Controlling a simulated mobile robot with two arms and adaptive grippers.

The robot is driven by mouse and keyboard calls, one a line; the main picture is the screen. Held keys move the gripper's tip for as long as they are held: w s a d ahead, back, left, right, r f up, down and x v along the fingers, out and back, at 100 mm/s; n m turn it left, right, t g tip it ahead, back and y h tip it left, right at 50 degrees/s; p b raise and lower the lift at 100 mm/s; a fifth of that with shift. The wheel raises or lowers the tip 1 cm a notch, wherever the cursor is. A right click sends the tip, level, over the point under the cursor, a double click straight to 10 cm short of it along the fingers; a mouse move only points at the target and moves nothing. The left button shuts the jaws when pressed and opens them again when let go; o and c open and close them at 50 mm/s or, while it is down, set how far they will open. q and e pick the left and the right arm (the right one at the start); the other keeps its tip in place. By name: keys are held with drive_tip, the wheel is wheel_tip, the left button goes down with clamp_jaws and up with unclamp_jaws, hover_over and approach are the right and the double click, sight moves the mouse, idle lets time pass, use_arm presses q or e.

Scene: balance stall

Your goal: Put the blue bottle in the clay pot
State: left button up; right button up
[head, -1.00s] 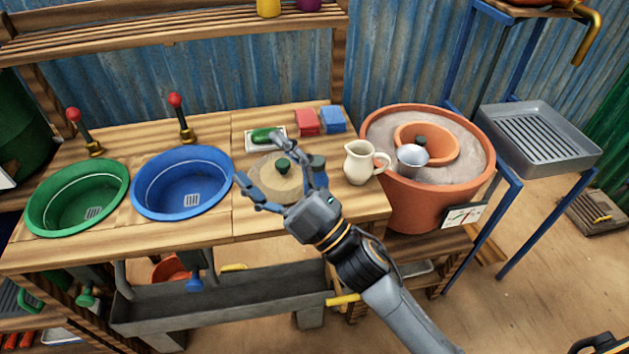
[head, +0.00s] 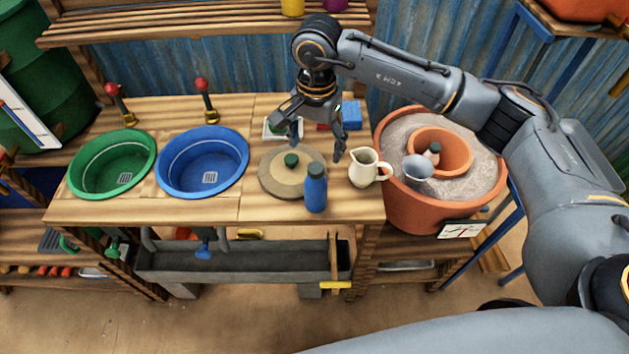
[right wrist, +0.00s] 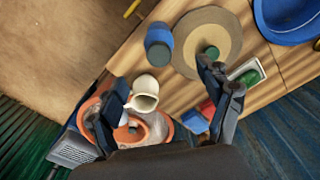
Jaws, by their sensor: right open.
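The blue bottle (head: 316,190) stands upright near the front edge of the wooden bench, beside the round lid (head: 270,184) with a green knob. It also shows in the right wrist view (right wrist: 158,44). The large clay pot (head: 402,208) is right of the bench, filled with sand around a smaller clay pot (head: 458,143). A small bottle with a dark cap (head: 433,152) shows inside the smaller pot. My right gripper (head: 318,143) is open and empty, pointing down above the bench behind the bottle. My left gripper is out of view.
A cream jug (head: 364,168) stands between the bottle and the large pot. A grey metal cup (head: 417,169) is at the sand's left side. A blue block (head: 350,114) lies behind my gripper. Green (head: 112,164) and blue (head: 203,163) basins sit left. A shelf (head: 160,34) overhangs the back.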

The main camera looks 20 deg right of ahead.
sight(316, 167)
wheel_tip(316, 167, down, 8)
drive_tip(key=shift+f+p, duration=0.15)
drive_tip(key=shift+p, duration=0.9)
drive_tip(key=shift+f+p, duration=0.25)
drive_tip(key=shift+p, duration=0.05)
wheel_tip(316, 167, down, 4)
drive_tip(key=shift+s+r+p, duration=0.1)
drive_tip(key=shift+r+p, duration=0.05)
drive_tip(key=shift+p, duration=0.8)
drive_tip(key=shift+f, duration=0.55)
drive_tip(key=c, duration=1.4)
drive_tip(key=shift+c, duration=1.2)
drive_tip(key=shift+r, duration=0.1)
drive_tip(key=shift+r, duration=0.1)
